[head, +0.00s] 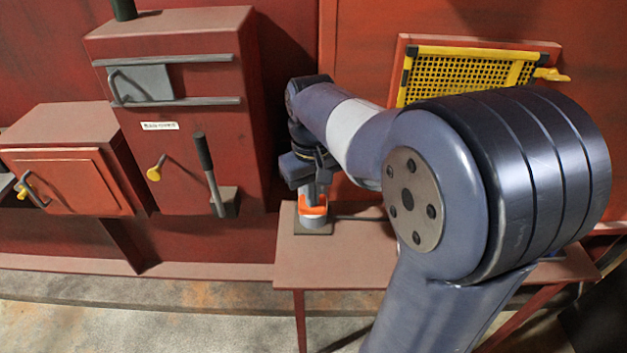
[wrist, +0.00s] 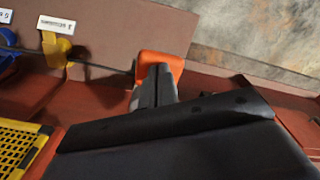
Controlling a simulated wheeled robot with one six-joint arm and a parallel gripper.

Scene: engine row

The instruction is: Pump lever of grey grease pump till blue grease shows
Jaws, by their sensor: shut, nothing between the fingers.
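The grey grease pump (head: 315,222) stands upright on a dark base plate on the red-brown bench. An orange part (head: 313,206), which looks like its lever or grip, sits at its top. My gripper (head: 310,188) is directly above it, pointing down, shut and empty. In the wrist view the shut fingertips (wrist: 153,88) overlap the orange part (wrist: 160,64); I cannot tell whether they touch it. My gripper hides most of the pump there. No blue grease is visible in either view.
The bench (head: 335,265) carries a thin dark line running from the pump. In the wrist view it passes a yellow labelled fitting (wrist: 55,50) and a blue one (wrist: 8,50). A yellow mesh guard (head: 465,75) is behind my arm. A red cabinet (head: 180,70) with a black-handled lever stands left.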

